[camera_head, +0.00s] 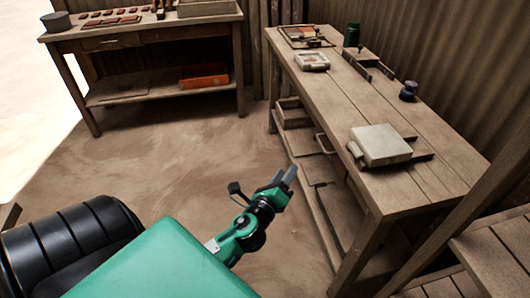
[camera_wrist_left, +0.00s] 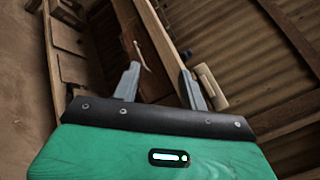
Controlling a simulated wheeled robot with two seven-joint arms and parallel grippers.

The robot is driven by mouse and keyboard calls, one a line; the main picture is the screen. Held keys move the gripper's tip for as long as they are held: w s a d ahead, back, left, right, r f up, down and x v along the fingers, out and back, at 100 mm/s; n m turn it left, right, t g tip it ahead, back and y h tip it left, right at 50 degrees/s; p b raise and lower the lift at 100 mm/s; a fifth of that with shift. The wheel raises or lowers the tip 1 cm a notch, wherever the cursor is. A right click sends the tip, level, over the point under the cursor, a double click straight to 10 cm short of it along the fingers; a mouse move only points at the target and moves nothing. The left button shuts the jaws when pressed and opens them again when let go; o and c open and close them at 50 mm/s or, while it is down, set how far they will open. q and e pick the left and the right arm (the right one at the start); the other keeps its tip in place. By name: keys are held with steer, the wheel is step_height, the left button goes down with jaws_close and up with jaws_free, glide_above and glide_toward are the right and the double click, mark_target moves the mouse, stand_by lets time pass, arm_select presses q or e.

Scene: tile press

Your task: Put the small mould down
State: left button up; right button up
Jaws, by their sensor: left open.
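A small pale square frame (camera_head: 312,61), which looks like the small mould, lies flat on the long wooden workbench (camera_head: 365,95) near its left edge. A larger pale square block (camera_head: 380,144) with dark handles rests closer on the same bench. My left gripper (camera_head: 284,177) is open and empty, in front of the bench's left side and apart from both pieces. In the left wrist view its two grey fingers (camera_wrist_left: 160,80) stand spread with nothing between them. A pale block (camera_wrist_left: 209,88) shows beyond the right finger there. My right gripper is not in view.
The workbench also carries a tray of reddish pieces (camera_head: 305,36), a green jar (camera_head: 351,34), a metal fixture (camera_head: 368,62) and a dark blue knob-shaped item (camera_head: 408,91). Another table (camera_head: 150,32) stands at the back left, with an orange tray (camera_head: 203,76) below. Floor between is clear.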

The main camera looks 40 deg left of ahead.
arm_select(q)
steer(key=s+f+n+g+y, duration=0.1)
steer(key=s+f+n+g, duration=0.4)
steer(key=f+n, duration=0.5)
steer(key=s+d+f+n+g+h, duration=0.2)
steer(key=s+d+f+n+g, duration=0.3)
steer(key=s, duration=0.3)
steer(key=s+d+f+n+g+h, duration=0.3)
steer(key=s+d+f+n+g, duration=0.2)
steer(key=s+d+f+n, duration=0.1)
step_height(320, 180, down, 2)
steer(key=s+n, duration=0.1)
steer(key=s, duration=0.1)
steer(key=shift+s, duration=0.4)
steer(key=shift+f, duration=0.1)
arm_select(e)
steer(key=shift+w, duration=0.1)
